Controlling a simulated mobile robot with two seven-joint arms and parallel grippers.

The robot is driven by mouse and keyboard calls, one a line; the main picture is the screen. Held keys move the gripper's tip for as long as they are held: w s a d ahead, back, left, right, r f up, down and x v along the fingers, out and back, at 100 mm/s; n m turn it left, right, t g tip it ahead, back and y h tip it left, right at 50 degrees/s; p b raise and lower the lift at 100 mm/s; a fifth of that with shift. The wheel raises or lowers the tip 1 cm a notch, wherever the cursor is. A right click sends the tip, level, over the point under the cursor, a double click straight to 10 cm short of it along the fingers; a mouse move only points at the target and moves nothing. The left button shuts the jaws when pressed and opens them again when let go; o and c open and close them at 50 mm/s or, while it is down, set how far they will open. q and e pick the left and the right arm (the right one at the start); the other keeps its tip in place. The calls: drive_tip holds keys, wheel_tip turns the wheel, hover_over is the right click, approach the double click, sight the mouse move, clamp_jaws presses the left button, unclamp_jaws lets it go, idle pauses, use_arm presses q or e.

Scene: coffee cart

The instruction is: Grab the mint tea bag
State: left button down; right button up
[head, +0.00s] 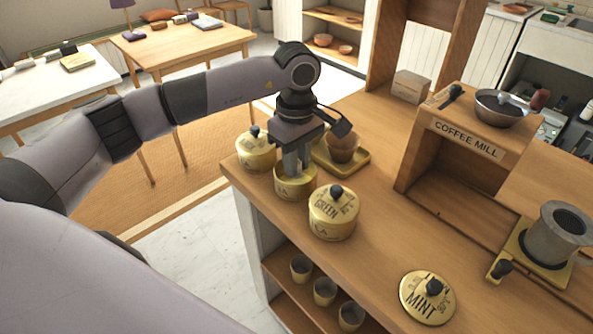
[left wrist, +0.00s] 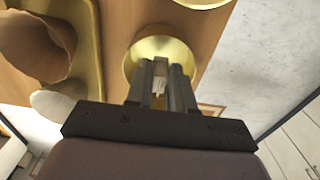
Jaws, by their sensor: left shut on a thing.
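An open gold tin (head: 290,190) stands on the wooden counter; its inside also shows in the left wrist view (left wrist: 135,62). A round gold lid marked MINT (head: 420,306) with a dark knob lies on the counter at the front. My left gripper (head: 296,168) points down into the open tin. In the left wrist view, its fingers (left wrist: 160,88) are shut on a small pale thing, likely the tea bag (left wrist: 160,70), at the tin's mouth. The tag or print on it cannot be read. My right gripper is not in view.
A lidded tin marked GREEN (head: 333,222) stands close in front of the open tin, and another lidded tin (head: 255,155) close behind it. A brown cup (head: 342,147) on a gold tray stands just right. The coffee mill (head: 465,140) is farther right. Counter between GREEN and mill is clear.

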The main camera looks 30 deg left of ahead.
use_arm(q)
wheel_tip(320, 180, up, 16)
drive_tip(key=shift+r, duration=0.25)
